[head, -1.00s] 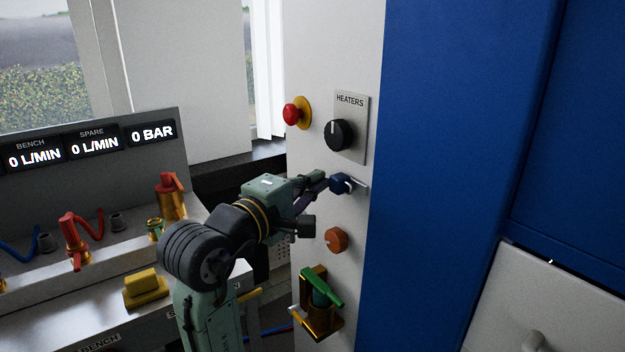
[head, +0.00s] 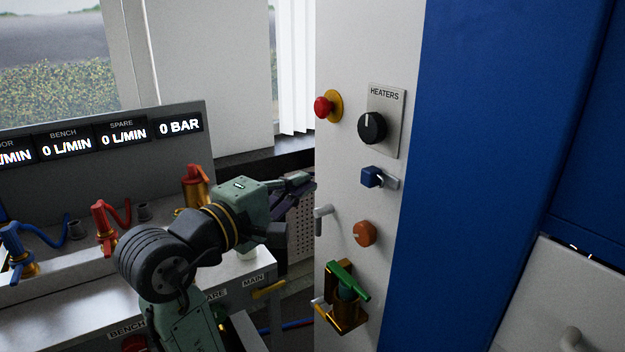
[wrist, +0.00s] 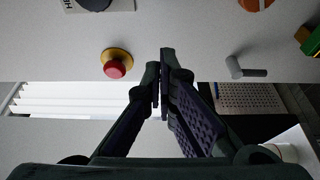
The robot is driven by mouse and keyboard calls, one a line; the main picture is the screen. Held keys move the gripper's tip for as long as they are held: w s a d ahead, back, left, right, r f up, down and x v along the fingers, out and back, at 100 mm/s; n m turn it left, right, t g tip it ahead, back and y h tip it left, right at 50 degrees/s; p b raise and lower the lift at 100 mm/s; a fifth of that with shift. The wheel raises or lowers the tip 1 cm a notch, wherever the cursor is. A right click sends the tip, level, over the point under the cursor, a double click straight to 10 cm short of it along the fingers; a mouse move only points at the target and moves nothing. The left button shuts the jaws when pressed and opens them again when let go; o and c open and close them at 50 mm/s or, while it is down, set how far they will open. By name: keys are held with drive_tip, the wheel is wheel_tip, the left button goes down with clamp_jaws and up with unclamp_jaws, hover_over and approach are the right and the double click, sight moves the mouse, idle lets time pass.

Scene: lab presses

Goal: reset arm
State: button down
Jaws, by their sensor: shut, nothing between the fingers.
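My gripper (head: 308,183) is at the left edge of the white control panel (head: 345,57) in the head view. It is apart from the blue knob (head: 371,177), which sits to its right. In the wrist view my gripper (wrist: 162,82) has its two fingers together with nothing between them. It points at the pale panel face, between the red emergency button (wrist: 115,69) and a small grey handle (wrist: 246,68).
The panel also carries a black HEATERS dial (head: 372,128), an orange knob (head: 364,233) and a green-handled valve (head: 347,281). A blue cabinet (head: 480,150) stands at right. At left is a bench with red valves (head: 104,228) and readouts (head: 180,125).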

drive_tip(key=shift+s+a, duration=0.15)
drive_tip(key=shift+s, duration=0.15)
